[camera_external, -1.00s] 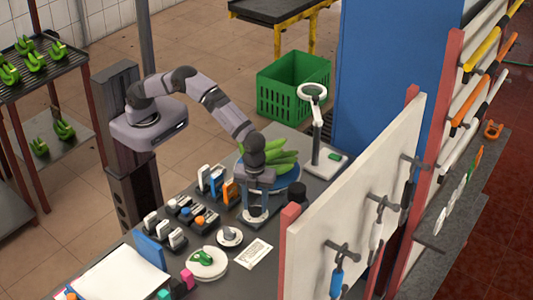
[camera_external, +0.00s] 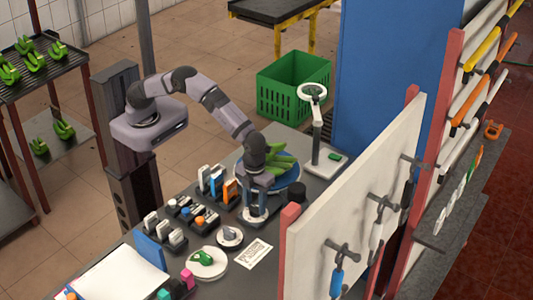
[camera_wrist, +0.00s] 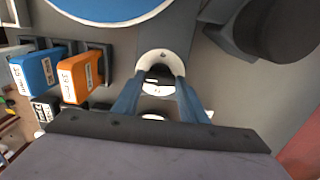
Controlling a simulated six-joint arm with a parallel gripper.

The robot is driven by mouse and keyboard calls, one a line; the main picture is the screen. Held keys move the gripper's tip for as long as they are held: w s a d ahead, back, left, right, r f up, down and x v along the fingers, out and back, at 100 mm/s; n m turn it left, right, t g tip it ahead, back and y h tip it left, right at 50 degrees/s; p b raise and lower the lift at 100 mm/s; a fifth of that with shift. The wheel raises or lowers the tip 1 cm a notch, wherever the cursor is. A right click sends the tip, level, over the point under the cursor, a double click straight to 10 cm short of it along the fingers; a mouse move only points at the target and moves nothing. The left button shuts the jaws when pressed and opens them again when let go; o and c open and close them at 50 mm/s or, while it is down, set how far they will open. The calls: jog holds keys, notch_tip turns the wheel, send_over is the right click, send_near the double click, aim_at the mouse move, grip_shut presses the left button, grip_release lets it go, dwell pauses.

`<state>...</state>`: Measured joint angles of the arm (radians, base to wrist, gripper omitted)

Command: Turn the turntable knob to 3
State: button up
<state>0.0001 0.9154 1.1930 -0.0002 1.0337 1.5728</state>
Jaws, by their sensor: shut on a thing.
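My gripper (camera_external: 256,206) points down at the bench beside the turntable and is shut on the turntable knob. In the wrist view its two blue fingers (camera_wrist: 159,92) stand either side of the dark knob (camera_wrist: 158,76), in the middle of a white round dial (camera_wrist: 161,56). The fingers and palm hide part of the dial, and I cannot read which number the knob points to. The turntable (camera_external: 292,183) is a blue round plate with a pale rim, holding a bunch of green bananas (camera_external: 283,163). In the wrist view only its near edge (camera_wrist: 110,12) shows.
A black cylinder (camera_external: 297,192) and a white panel (camera_external: 350,200) are close on the right.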

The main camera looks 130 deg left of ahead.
aim_at(256, 207)
jog(key=o, duration=1)
jog(key=shift+o, duration=0.2)
notch_tip(256, 207, up, 7)
jog(key=shift+r+b, duration=0.1)
jog(key=shift+b, duration=1)
jog(key=shift+r, duration=0.1)
